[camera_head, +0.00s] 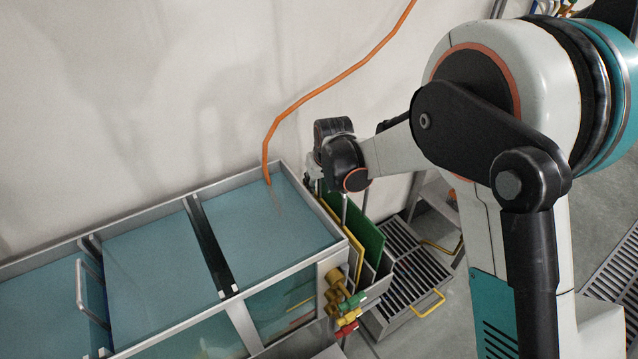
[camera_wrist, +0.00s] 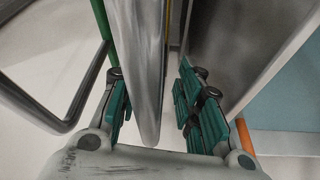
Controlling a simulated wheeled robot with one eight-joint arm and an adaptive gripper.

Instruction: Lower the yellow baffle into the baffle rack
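The yellow baffle (camera_head: 350,244) stands upright as a thin strip beside the tank's right end, with a green baffle (camera_head: 368,232) to its right. Both sit at the grey baffle rack (camera_head: 378,277). My gripper (camera_head: 335,192) is above the far end of the baffles; its fingertips are partly hidden there. In the wrist view my gripper (camera_wrist: 150,105) is open, with teal pads on either side of a grey bar handle (camera_wrist: 147,70). Gaps show between pads and bar. A thin yellow edge (camera_wrist: 168,22) shows beside the bar. The green edge (camera_wrist: 103,18) is at left with its own grey handle.
The tank (camera_head: 222,293) with blue-green liquid and metal rims fills the left. Brass, green, yellow and red valves (camera_head: 345,308) stick out at its front right corner. An orange hose (camera_head: 300,101) hangs into the tank. A slatted grate (camera_head: 412,290) lies right of the rack.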

